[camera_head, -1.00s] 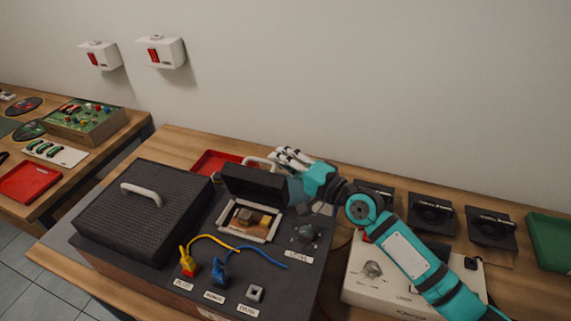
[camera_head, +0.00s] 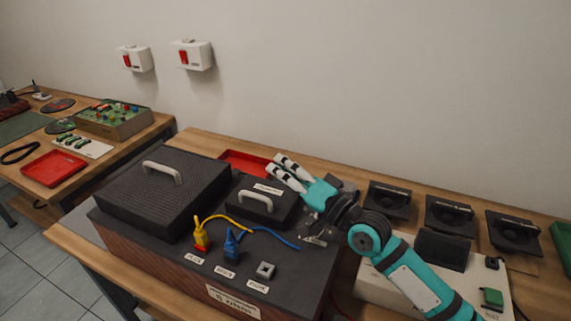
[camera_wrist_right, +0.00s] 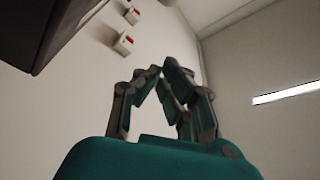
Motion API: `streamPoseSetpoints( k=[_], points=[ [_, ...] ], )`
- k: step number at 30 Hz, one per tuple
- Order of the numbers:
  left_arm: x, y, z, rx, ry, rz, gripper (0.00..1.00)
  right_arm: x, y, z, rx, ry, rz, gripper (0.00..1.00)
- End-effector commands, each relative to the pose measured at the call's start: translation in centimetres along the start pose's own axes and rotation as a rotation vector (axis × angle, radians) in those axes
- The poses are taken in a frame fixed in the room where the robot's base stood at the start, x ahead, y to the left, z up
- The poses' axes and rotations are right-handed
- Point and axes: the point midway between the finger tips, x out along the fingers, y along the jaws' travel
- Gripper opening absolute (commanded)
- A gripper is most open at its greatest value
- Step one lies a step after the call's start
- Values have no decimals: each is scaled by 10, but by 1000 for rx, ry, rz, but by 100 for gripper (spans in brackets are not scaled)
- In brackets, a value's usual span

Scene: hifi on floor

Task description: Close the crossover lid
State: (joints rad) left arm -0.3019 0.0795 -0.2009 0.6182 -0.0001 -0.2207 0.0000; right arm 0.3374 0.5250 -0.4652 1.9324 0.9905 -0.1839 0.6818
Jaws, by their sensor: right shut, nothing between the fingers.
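The crossover lid (camera_head: 268,210) is a small black lid with a white handle (camera_head: 256,197). In the head view it lies flat over its opening on top of the dark speaker box (camera_head: 300,262), and the parts beneath it are hidden. My right gripper (camera_head: 279,167) is above and just behind the lid, over its back right side. Its white fingers are shut with nothing between them; I cannot tell whether they touch the lid. In the right wrist view the fingers (camera_wrist_right: 160,82) show against the wall. My left gripper is not in view.
A large black panel with a white handle (camera_head: 150,195) lies left of the lid. Yellow (camera_head: 200,237) and blue (camera_head: 231,246) plugs with cables stand in front. A red tray (camera_head: 243,162) is behind. Several black speaker drivers and a white box (camera_head: 375,282) are at right.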

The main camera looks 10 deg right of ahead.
Motion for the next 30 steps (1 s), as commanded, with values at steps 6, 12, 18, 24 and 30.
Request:
streamPoseSetpoints(
  k=[6, 12, 18, 24, 30],
  points=[
    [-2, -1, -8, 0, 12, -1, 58, -3, 1, 7, 0, 0, 0, 0],
    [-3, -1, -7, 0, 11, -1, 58, -4, 3, 11, 0, 0, 1, 0],
    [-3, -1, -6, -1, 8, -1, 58, -4, 3, 12, 1, 0, 1, 0],
    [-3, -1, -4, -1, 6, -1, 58, -4, 3, 12, 1, 0, 1, 0],
    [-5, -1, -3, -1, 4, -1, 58, -4, 2, 10, 1, 0, 1, 0]
  ],
)
